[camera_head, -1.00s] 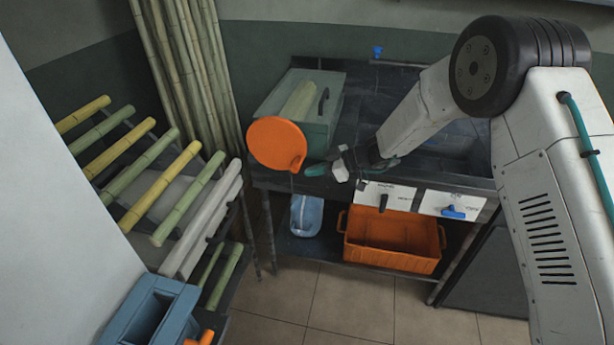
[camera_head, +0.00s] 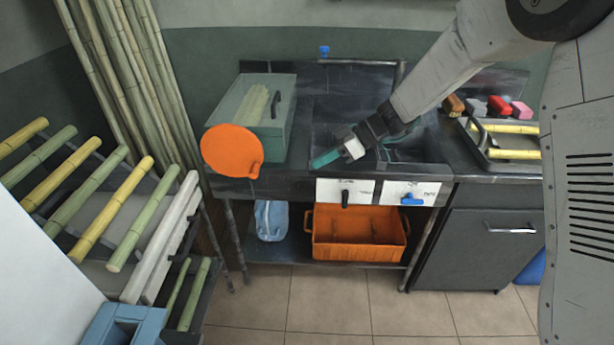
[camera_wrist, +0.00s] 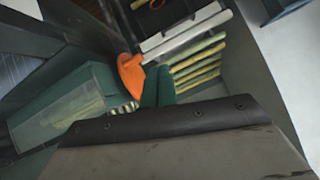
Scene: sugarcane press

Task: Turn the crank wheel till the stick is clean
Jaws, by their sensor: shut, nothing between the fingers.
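The orange crank wheel (camera_head: 231,151) is a round disc with a small knob at its lower right, on the front of a grey-green press box (camera_head: 282,112). A pale green-yellow stick (camera_head: 257,104) shows through the box's clear top; I cannot tell how clean it is. My gripper (camera_head: 325,158) has teal fingers, shut and empty, above the counter's front edge, right of the wheel and apart from it. In the wrist view the orange wheel (camera_wrist: 131,75) shows left of the shut teal fingers (camera_wrist: 156,88).
A cane rack (camera_head: 100,195) stands at the left. The dark counter (camera_head: 268,186) has a sink right of the press. Below are two lever panels, an orange crate (camera_head: 358,254) and a blue jug (camera_head: 271,220). A tray (camera_head: 480,142) with yellow cane pieces lies at the right.

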